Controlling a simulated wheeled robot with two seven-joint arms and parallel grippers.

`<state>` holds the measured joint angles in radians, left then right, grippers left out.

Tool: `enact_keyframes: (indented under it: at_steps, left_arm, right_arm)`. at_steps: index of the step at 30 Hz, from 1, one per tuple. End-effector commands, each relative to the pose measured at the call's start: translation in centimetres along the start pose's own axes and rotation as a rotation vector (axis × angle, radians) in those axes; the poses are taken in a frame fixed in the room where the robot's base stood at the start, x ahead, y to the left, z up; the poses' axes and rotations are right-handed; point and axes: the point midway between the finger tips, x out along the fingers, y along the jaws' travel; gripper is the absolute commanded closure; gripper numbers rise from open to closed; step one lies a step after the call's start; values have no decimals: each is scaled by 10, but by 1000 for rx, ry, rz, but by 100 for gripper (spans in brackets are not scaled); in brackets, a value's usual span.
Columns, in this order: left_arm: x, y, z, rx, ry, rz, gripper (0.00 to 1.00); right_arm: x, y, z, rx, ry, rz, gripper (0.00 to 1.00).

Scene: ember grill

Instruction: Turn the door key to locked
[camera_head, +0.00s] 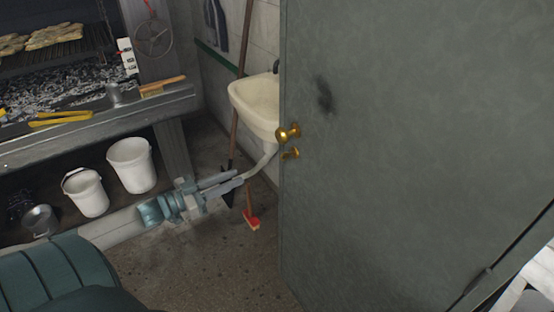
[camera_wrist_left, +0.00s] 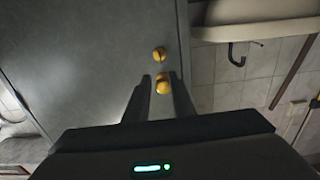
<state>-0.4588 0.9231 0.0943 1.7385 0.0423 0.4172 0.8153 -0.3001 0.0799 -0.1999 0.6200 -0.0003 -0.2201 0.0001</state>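The grey-green door (camera_head: 400,140) fills the right of the head view. A round brass knob (camera_head: 287,132) sits near its left edge. The small brass key (camera_head: 291,153) is just below the knob. My left gripper (camera_head: 240,179) is open and empty, left of and below the key, its fingers pointing toward the door. The left wrist view is upside down: the key (camera_wrist_left: 158,54) shows above the knob (camera_wrist_left: 163,85), and the knob appears between the open fingers (camera_wrist_left: 162,78). Nothing touches the key.
A cream sink (camera_head: 256,104) stands behind the door edge. A long-handled tool (camera_head: 235,130) leans beside it, and a red brush head (camera_head: 251,220) is on the floor. White buckets (camera_head: 132,164) stand under the grill (camera_head: 60,125) at left. The floor before the door is clear.

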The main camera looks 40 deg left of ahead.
Motion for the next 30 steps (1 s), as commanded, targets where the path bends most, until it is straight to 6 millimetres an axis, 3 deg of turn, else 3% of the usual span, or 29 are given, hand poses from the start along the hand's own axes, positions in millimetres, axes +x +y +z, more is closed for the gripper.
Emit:
enact_keyframes:
  at_steps: [30]
  left_arm:
    - [117,0,-3,0,2,-1,77]
  right_arm:
    - [-30,0,-3,1,1,-1,69]
